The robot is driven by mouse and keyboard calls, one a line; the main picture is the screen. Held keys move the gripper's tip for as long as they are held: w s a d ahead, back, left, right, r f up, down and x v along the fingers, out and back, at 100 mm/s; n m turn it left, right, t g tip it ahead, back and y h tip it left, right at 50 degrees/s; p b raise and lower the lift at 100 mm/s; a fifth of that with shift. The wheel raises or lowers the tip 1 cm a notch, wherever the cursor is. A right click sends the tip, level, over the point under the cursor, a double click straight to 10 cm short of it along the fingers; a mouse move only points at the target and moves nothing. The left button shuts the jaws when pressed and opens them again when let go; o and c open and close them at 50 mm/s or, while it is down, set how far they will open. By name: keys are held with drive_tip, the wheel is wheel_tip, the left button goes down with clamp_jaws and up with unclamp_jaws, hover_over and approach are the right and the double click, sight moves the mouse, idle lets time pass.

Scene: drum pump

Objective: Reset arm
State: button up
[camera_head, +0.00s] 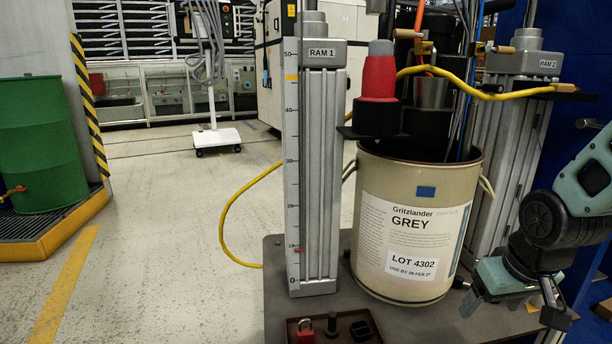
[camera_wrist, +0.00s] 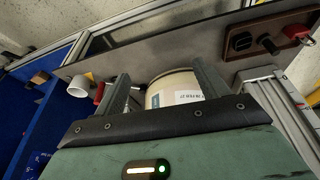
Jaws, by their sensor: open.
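My gripper (camera_head: 508,300) hangs at the lower right in the head view, beside the cream drum (camera_head: 412,225) labelled Gritzlander GREY. In the wrist view my gripper (camera_wrist: 163,82) has its two fingers spread wide, with nothing between them. The drum (camera_wrist: 172,90) shows beyond the fingers, with part of its label. In the head view my arm comes in from the right edge, bent, and covers part of the right ram's foot.
A yellow hose (camera_head: 262,178) loops around. A small tray (camera_head: 352,338) sits in front.

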drive_tip(key=s+a+r+n+g+p, duration=0.2)
drive_tip(key=s+a+r+n+p, duration=0.15)
drive_tip(key=s+a, duration=0.55)
drive_tip(key=s+a+r+n+g+p, duration=0.15)
drive_tip(key=s+a+r+n, duration=0.35)
drive_tip(key=a, duration=0.6)
wheel_tip(320, 180, up, 37)
drive_tip(key=s+p, duration=0.1)
drive_tip(key=p, duration=3.6)
drive_tip(key=shift+s+r+m+y+p, duration=0.2)
drive_tip(key=shift+s+m+y+p, duration=0.15)
drive_tip(key=shift+m+y, duration=0.1)
